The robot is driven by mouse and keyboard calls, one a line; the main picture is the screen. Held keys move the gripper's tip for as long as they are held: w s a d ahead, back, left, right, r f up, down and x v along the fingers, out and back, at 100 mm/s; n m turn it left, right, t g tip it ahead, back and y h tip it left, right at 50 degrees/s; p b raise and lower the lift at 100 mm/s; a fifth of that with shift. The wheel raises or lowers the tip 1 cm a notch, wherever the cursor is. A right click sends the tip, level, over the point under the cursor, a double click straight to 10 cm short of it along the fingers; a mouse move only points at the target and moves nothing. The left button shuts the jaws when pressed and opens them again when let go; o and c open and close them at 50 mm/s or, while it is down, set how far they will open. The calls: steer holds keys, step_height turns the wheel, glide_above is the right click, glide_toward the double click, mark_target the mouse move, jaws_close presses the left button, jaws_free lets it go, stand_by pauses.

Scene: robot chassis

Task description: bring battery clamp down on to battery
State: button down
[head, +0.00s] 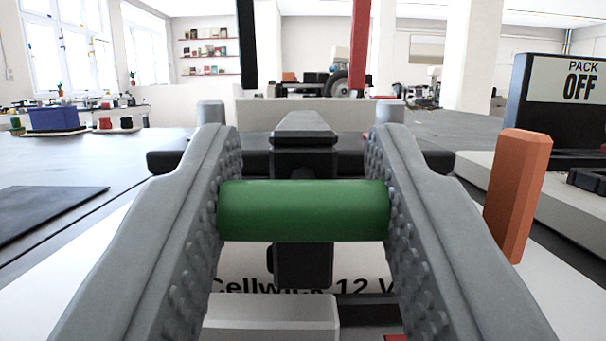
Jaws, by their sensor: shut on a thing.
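My gripper (301,150) fills the middle of the view, its two grey ribbed fingers on either side of a green cylindrical grip (303,210). Both fingers press on the ends of the grip, which lies level across the picture. A black upright piece (304,160) shows behind and below the grip; it looks like part of the battery clamp, but how they join is hidden. Below is a white face lettered "Cellwick 12 V" (270,286), which looks like the battery. It is partly covered by the fingers and grip. Whether the clamp touches the battery cannot be told.
An orange upright handle (517,195) stands close to the right finger. A black display reading "PACK OFF" (565,95) is at the far right. A black bar (246,42) and a red bar (360,45) show at the top. A dark mat (45,208) lies left.

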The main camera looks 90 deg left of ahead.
steer(key=shift+f, duration=0.4)
steer(key=c, duration=0.9)
jaws_free()
steer(key=v, duration=1.7)
steer(key=shift+d, duration=0.15)
